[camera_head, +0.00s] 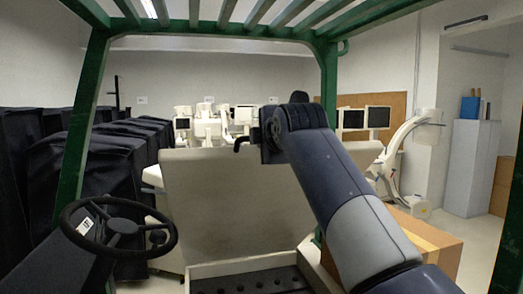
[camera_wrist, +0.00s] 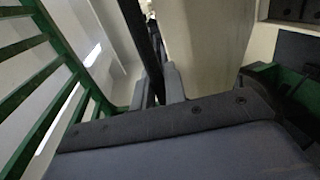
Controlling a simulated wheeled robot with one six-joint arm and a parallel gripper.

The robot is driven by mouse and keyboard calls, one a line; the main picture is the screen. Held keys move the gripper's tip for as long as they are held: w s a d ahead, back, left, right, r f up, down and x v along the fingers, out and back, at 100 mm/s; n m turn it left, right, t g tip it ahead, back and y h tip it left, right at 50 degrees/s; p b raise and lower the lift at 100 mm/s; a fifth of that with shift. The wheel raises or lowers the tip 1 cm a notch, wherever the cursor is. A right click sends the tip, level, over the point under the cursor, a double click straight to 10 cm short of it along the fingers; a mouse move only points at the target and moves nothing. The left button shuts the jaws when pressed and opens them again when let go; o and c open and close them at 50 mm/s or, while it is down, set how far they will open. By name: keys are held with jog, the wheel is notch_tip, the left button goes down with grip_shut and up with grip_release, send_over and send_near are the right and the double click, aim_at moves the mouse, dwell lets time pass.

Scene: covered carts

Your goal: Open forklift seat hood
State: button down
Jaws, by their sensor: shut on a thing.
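The forklift seat hood (camera_head: 225,205) is a large beige panel standing steeply raised in the middle of the head view. Below it shows a beige-rimmed opening with a dark, holed surface (camera_head: 250,282). My gripper (camera_head: 242,146) is at the hood's upper edge, right of its middle, and shut on it. My arm hides the hood's right part. In the wrist view, two grey fingers (camera_wrist: 157,86) stand close together on either side of a dark, narrow strip. A pale panel (camera_wrist: 208,45), seemingly the hood, lies just to their right. The exact contact is hard to see.
Green cab posts (camera_head: 79,130) and roof bars frame the space. A black steering wheel (camera_head: 118,226) stands at left. Black covered carts (camera_head: 100,160) are beyond it. A cardboard box (camera_head: 430,240) sits at right, and white medical machines (camera_head: 205,128) stand behind.

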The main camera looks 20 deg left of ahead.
jog(key=shift+w+a+r, duration=0.1)
jog(key=shift+w+r, duration=0.05)
jog(key=shift+r, duration=0.1)
jog(key=c, duration=1.5)
grip_release()
jog(key=b+v, duration=0.3)
jog(key=v, duration=0.8)
jog(key=shift+r+b, duration=0.1)
jog(key=shift+b, duration=0.2)
jog(key=shift+a, duration=0.1)
